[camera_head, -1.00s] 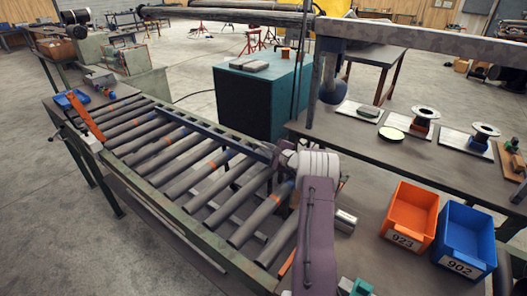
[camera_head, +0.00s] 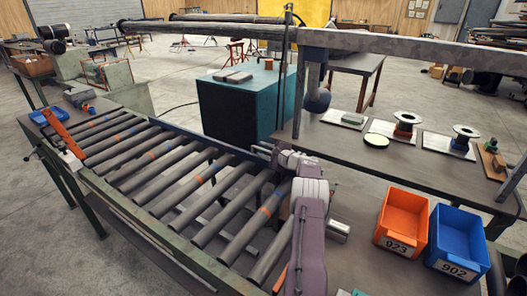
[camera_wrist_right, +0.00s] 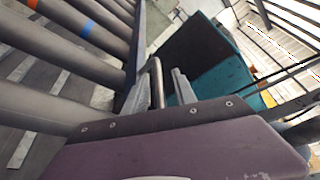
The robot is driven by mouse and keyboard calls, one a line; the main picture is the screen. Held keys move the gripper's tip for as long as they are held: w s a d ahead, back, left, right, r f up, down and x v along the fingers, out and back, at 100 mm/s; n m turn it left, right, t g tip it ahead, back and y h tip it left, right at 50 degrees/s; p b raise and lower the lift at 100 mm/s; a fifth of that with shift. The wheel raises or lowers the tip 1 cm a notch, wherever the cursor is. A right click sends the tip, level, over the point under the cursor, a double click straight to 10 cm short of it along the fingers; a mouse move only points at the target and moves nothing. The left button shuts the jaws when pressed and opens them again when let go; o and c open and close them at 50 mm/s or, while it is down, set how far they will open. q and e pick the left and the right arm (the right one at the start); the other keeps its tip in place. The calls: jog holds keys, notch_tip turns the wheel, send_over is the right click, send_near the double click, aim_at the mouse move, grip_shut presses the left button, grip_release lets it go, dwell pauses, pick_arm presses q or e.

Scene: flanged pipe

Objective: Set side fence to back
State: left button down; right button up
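The side fence (camera_head: 190,131) is a dark blue-grey rail along the far edge of the roller conveyor (camera_head: 148,222). In the right wrist view the fence (camera_wrist_right: 137,48) runs upward beside the roller ends. My right gripper (camera_head: 266,150) is at the fence's right-hand end. In the right wrist view my right gripper (camera_wrist_right: 159,88) has its fingers apart, with a grey upright bar (camera_wrist_right: 157,80) between them. The bar looks like a handle; whether a finger touches it is unclear. The gripper hides the fence's end in the head view. My left gripper is in neither view.
An orange arm (camera_head: 62,130) stands at the conveyor's far left end. A teal cabinet (camera_head: 240,105) stands behind the fence. A bench with an orange bin (camera_head: 402,222) and a blue bin (camera_head: 459,240) is on the right. A post (camera_head: 299,95) rises close behind my right gripper.

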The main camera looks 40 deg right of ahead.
jog(key=shift+s, duration=0.1)
jog(key=b+v, duration=0.2)
jog(key=v, duration=0.7)
dwell(0.5)
